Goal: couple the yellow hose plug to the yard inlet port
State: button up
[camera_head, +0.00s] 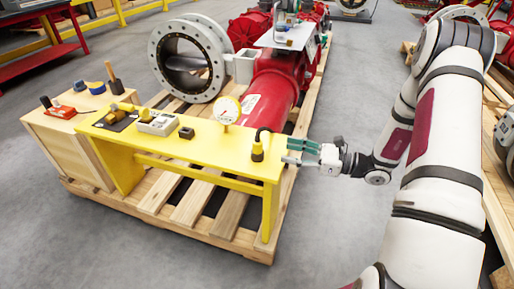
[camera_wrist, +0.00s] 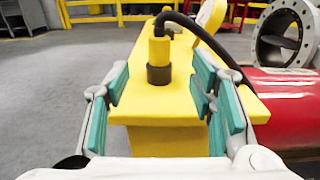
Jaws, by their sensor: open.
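The yellow hose plug (camera_head: 257,151) stands upright near the right end of the yellow bench (camera_head: 190,150), with a black hose rising from its top. In the wrist view the plug (camera_wrist: 160,52) has a dark collar at its base and stands centred between my fingers, farther off. My gripper (camera_head: 288,152) is open and empty at the bench's right end, level with the plug and beside it. Its teal finger pads (camera_wrist: 158,92) are apart, with the plug beyond them. I cannot pick out the yard inlet port for sure in either view.
A gauge (camera_head: 227,109), a grey-white box (camera_head: 158,122) and small fittings stand on the bench. A red valve body with a flanged ring (camera_head: 215,60) lies behind on a wooden pallet (camera_head: 190,212). A wooden cabinet (camera_head: 62,140) stands left. Open floor lies in front.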

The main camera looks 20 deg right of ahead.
aim_at(257, 145)
jog(key=b+x, duration=0.1)
jog(key=x, duration=0.4)
jog(key=shift+w+a, duration=0.15)
jog(key=shift+a, duration=0.1)
jog(key=b+x, duration=0.1)
jog(key=x, duration=0.1)
jog(key=b+x, duration=0.1)
jog(key=x, duration=0.1)
jog(key=shift+a+f, duration=0.1)
jog(key=shift+f, duration=0.3)
jog(key=shift+w+a+r, duration=0.15)
jog(key=shift+w+a, duration=0.2)
grip_shut()
